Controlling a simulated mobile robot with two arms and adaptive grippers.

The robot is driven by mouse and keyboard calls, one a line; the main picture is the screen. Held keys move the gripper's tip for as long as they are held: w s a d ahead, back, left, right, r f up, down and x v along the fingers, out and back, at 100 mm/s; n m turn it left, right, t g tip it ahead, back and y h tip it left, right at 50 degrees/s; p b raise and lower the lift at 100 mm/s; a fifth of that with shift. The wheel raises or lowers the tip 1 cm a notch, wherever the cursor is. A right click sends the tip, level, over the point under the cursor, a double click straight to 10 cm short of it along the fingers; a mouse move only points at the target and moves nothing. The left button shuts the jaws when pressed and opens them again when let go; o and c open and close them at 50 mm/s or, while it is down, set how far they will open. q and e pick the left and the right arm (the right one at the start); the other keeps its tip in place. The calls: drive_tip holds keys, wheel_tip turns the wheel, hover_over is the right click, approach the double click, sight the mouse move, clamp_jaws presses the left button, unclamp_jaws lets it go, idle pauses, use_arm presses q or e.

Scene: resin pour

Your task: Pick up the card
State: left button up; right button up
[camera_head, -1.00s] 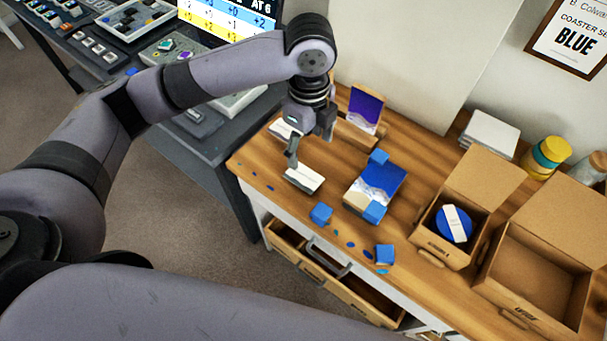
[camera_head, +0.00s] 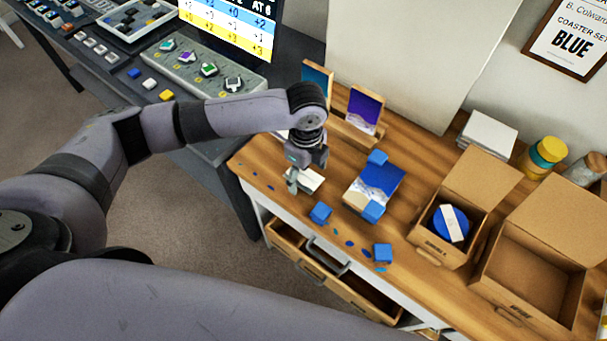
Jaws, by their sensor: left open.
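A small white card or stack of cards (camera_head: 311,180) lies on the wooden table near its left part. My left gripper (camera_head: 292,186) points down over its left end, with its fingers open. The gripper and wrist hide part of the card. I cannot tell whether the fingers touch it. My right gripper is not in view.
Upright panels (camera_head: 365,108) stand behind. Open cardboard boxes (camera_head: 530,262) stand at the right. A drawer (camera_head: 330,275) is open below the front edge.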

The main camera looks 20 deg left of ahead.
use_arm(q)
drive_tip(key=shift+f+p, duration=0.2)
drive_tip(key=shift+p, duration=0.15)
idle(0.6)
drive_tip(key=c, duration=0.8)
